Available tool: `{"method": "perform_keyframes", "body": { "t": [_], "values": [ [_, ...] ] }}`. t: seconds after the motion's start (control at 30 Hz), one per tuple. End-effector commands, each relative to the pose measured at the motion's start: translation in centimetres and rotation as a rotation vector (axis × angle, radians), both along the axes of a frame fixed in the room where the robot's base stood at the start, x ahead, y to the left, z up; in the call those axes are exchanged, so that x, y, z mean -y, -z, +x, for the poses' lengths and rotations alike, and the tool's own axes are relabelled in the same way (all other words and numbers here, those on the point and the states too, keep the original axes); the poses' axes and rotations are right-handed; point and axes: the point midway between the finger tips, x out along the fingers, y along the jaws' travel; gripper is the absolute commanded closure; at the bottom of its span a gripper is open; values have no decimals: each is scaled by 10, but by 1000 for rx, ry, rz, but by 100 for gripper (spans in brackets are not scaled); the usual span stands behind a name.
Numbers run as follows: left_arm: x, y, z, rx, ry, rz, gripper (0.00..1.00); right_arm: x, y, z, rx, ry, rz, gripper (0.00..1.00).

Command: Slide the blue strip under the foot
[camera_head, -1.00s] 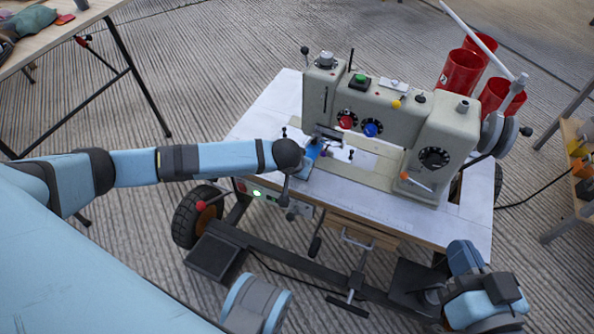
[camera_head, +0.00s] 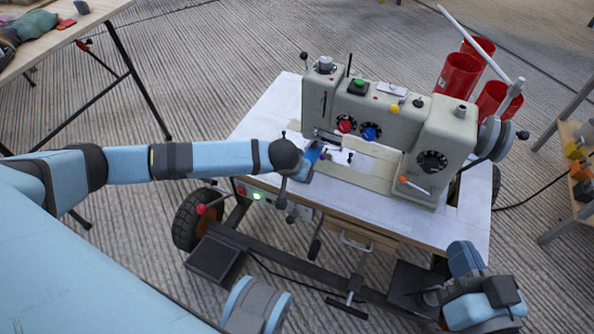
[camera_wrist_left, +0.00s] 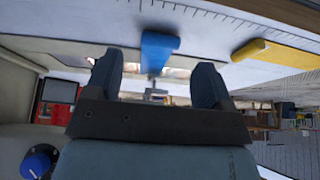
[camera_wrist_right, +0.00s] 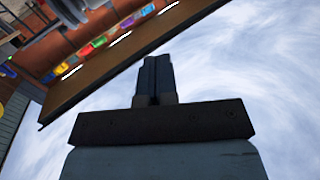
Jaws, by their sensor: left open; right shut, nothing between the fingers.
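The blue strip (camera_wrist_left: 158,48) lies on the pale bed of the sewing machine (camera_head: 390,127). In the left wrist view it sits between and just beyond the fingertips of my left gripper (camera_wrist_left: 155,66), which is open with a gap on each side. A small metal part (camera_wrist_left: 155,92), probably the foot, shows near the strip's end; I cannot tell whether the strip is under it. In the head view my left wrist partly hides the strip by the machine's needle end. My right gripper (camera_wrist_right: 156,78) is shut and empty, away from the strip.
The machine stands on a wheeled table (camera_head: 262,110) with a white top. Red cups (camera_head: 460,76) stand behind it. A yellow piece (camera_wrist_left: 265,50) lies beside the strip in the left wrist view. A wooden table (camera_head: 75,25) is at the upper left, a shelf (camera_head: 575,175) at the right.

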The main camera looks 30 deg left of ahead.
Motion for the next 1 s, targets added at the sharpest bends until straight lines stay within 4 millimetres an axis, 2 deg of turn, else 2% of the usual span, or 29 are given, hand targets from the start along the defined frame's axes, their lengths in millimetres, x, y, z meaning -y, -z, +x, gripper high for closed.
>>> {"method": "perform_keyframes", "body": {
  "t": [0.03, 0.1, 0.4, 0.6, 1.0],
  "values": [
    [0, -17, -5, 2, 3, 1, 25, 0, -11, 0, 15, 7, 12, 100],
    [0, -32, -13, 1, 2, 1, 25, 1, -21, 0, 40, 16, 26, 100],
    [3, -85, -40, 1, 2, 1, 25, 4, -50, 0, 130, 49, 72, 100],
    [3, -99, -48, 0, 1, 2, 25, 5, -56, -1, 155, 56, 84, 100],
    [3, -100, -49, 0, 1, 0, 25, 5, -57, -1, 158, 58, 86, 100]
  ]
}}
